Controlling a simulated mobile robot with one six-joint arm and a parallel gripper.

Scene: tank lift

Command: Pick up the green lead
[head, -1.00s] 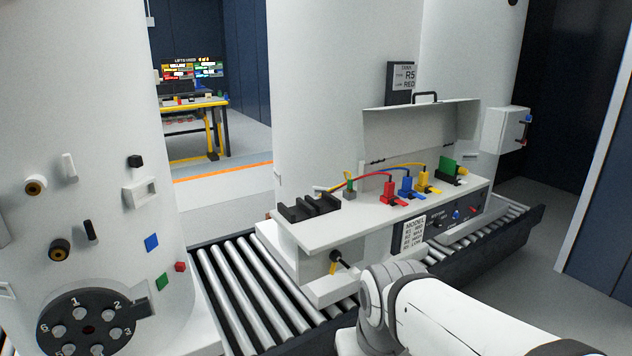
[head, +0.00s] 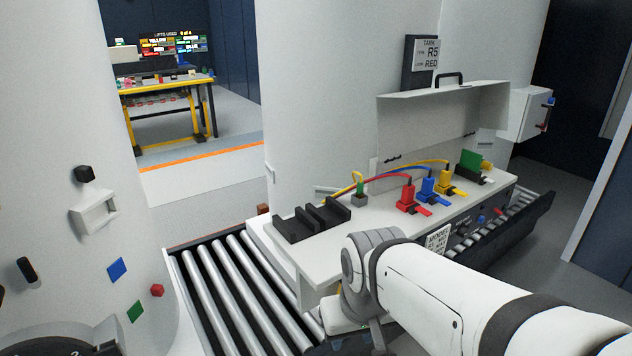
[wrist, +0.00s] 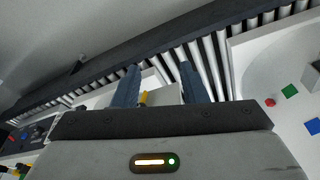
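A small green loop (head: 359,182), which looks like the green lead, stands on a grey block on the white bench top (head: 385,222). Red (head: 406,195), blue (head: 428,185) and yellow (head: 446,180) plugs stand to its right, with cables curving left. My gripper (wrist: 159,68) is open in the wrist view, its two blue fingers apart. A small yellow part (wrist: 143,97) shows between them, low near the gripper body. I cannot tell whether it is touched. The green lead cannot be made out in the wrist view. In the head view my arm hides the bench's front.
A black slotted rack (head: 312,220) stands at the bench's left end. An open lid (head: 440,115) rises behind the plugs. A green card (head: 471,159) stands at the right end. A roller conveyor (head: 225,285) runs below, beside a white tank (head: 75,140) at left.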

